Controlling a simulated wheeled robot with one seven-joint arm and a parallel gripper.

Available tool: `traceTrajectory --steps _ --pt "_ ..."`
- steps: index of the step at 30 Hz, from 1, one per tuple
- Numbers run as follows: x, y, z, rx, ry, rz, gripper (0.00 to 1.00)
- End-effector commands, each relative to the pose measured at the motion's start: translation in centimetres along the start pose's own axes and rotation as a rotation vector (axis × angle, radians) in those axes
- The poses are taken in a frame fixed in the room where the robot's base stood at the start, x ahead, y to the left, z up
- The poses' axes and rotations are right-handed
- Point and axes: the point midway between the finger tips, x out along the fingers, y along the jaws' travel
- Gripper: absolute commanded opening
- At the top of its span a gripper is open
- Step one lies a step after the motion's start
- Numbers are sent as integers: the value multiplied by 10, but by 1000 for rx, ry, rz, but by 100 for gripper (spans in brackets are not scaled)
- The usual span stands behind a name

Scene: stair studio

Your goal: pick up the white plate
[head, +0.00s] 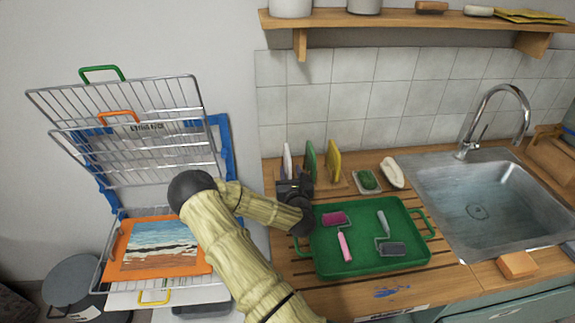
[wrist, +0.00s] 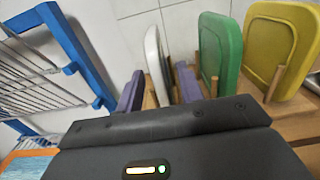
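The white plate (head: 287,160) stands on edge at the left end of a row of upright boards against the tiled wall. In the wrist view the white plate (wrist: 153,62) appears nearly edge-on. My gripper (head: 291,178) is right in front of it. In the wrist view my gripper (wrist: 160,82) is open, with one purple finger left of the plate and one right of it. Gaps show between fingers and plate. The plate's lower part is hidden behind the gripper body.
A green board (wrist: 220,50) and a yellow board (wrist: 276,45) stand between wooden pegs to the right. A green tray (head: 330,262) with rollers lies in front. A wire rack (head: 140,125) stands left. A soap dish (head: 367,181) and sink (head: 490,215) are right.

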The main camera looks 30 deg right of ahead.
Motion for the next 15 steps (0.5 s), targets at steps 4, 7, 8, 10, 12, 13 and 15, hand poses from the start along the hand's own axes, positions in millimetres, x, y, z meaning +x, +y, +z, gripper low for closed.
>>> traceTrajectory --steps 4,7,8,10,12,13,15 --pt "16 0 5 2 -3 0 37" --pt "30 2 7 3 -3 1 37" --pt "34 1 5 2 -2 0 37" --pt "42 2 4 2 -2 0 37" --pt "47 2 4 1 -1 0 37" --pt "48 2 3 1 0 0 37" --pt "49 2 2 0 0 0 37"
